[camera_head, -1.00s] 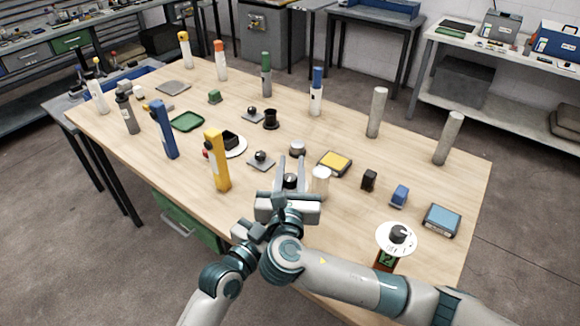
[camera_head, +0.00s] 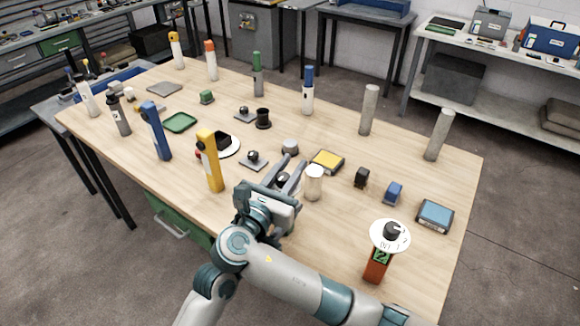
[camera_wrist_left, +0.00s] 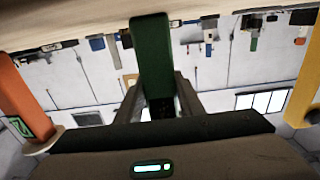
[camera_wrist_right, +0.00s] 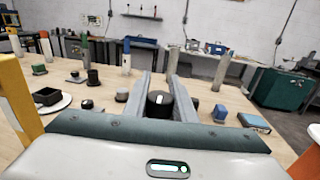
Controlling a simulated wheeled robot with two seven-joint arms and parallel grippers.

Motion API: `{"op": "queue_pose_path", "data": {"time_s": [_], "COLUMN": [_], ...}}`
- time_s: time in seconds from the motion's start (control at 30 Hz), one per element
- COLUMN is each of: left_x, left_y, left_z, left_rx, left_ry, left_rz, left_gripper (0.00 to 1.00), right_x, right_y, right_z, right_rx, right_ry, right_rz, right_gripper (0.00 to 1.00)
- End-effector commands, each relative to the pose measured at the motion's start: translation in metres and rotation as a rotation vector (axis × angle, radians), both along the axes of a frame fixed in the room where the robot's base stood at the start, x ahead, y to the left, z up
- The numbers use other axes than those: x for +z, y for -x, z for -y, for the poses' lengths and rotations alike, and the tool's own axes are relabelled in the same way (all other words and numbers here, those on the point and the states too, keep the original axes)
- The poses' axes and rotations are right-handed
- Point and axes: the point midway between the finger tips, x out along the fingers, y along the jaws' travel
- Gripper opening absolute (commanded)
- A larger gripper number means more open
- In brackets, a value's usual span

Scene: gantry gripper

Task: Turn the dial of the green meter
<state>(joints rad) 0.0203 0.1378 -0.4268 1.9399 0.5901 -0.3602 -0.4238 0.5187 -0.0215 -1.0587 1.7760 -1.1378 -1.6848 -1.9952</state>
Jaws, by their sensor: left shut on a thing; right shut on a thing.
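The green meter's body (camera_wrist_left: 152,55) shows in the left wrist view as a dark green upright bar. My left gripper (camera_wrist_left: 159,98) is shut on it, with one finger on each side. The meter's dial is a black round knob (camera_wrist_right: 159,104) with a white mark, seen in the right wrist view. My right gripper (camera_head: 291,168) is shut on the dial, which shows as a dark knob (camera_head: 282,180) between its fingers in the head view. In the head view, the right gripper and arm hide the meter's body and my left gripper.
A yellow meter (camera_head: 210,165) and a blue meter (camera_head: 155,131) stand left of the grippers. An orange meter (camera_head: 376,268) with a white-faced dial stands at the right. Several small blocks and posts occupy the table (camera_head: 345,225).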

Motion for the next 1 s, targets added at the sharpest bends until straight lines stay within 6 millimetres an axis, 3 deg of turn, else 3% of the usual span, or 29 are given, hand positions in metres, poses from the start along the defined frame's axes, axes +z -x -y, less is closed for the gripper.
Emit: {"op": "queue_pose_path", "data": {"time_s": [0.13, 0.17, 0.2, 0.23, 0.67, 1.0], "left_x": [-0.001, -0.001, -0.001, -0.001, -0.001, -0.001], "left_y": [0.000, 0.000, 0.000, 0.000, 0.000, 0.000], "left_z": [0.000, 0.000, 0.000, 0.000, 0.000, 0.000], "left_rx": [-0.001, -0.001, -0.001, -0.001, -0.001, -0.001], "left_ry": [0.000, 0.000, 0.000, 0.000, 0.000, 0.000], "left_rz": [-0.001, -0.001, -0.001, -0.001, -0.001, -0.001], "left_gripper": [0.00, 0.00, 0.00, 0.00, 0.00, 0.00], "right_x": [0.000, 0.000, 0.000, 0.000, 0.000, -0.001], "right_y": [0.000, 0.000, 0.000, 0.000, 0.005, 0.043], "right_z": [0.000, 0.000, 0.000, 0.000, -0.003, -0.022], "right_rx": [0.001, 0.001, 0.001, 0.001, 0.003, 0.003], "right_ry": [-0.001, -0.001, -0.001, -0.001, -0.001, -0.003], "right_rz": [0.000, 0.000, 0.000, 0.000, 0.000, -0.001], "right_gripper": [0.02, 0.31, 0.41, 0.43, 0.43, 0.43]}}
